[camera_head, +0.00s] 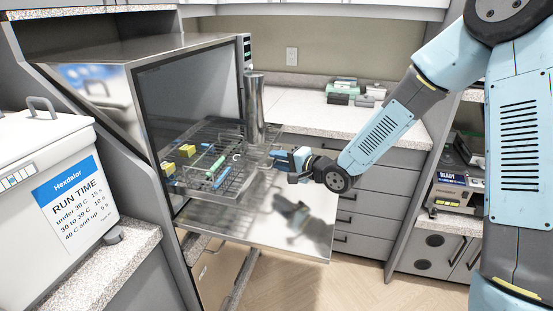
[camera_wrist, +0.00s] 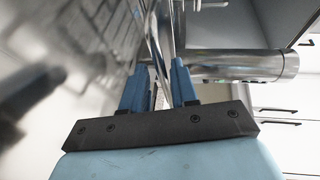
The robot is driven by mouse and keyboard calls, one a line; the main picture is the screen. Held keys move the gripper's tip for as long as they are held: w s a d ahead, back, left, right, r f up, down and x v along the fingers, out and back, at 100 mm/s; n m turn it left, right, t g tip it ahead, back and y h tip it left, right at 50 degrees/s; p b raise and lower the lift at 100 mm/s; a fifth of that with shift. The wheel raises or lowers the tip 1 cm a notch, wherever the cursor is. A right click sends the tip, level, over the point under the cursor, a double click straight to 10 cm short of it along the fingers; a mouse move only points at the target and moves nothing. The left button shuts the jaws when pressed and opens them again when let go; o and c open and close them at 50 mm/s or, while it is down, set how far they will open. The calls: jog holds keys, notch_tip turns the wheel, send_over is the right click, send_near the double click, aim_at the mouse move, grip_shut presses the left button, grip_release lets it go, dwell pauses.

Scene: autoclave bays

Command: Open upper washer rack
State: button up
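The upper washer rack (camera_head: 232,182), a wire basket, extends partly out of the washer (camera_head: 190,95) above its lowered door (camera_head: 265,225). Yellow, green and blue items lie in it. My gripper (camera_head: 284,160) is at the rack's front right end. In the wrist view, its two blue fingers (camera_wrist: 158,85) stand close together on either side of a shiny metal bar (camera_wrist: 155,45) of the rack, and they look closed on it. The exact contact is partly hidden between the fingers.
A tall metal cylinder (camera_head: 254,108) stands upright by the rack; it also shows in the wrist view (camera_wrist: 240,65). A white labelled container (camera_head: 55,185) stands at left. A counter (camera_head: 310,118) with drawers is behind. Floor is free at the lower right.

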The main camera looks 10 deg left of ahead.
jog(key=shift+o, duration=0.5)
jog(key=shift+w+r, duration=0.1)
jog(key=shift+d, duration=0.1)
jog(key=shift+d, duration=0.2)
jog(key=v, duration=1.3)
jog(key=shift+s, duration=0.25)
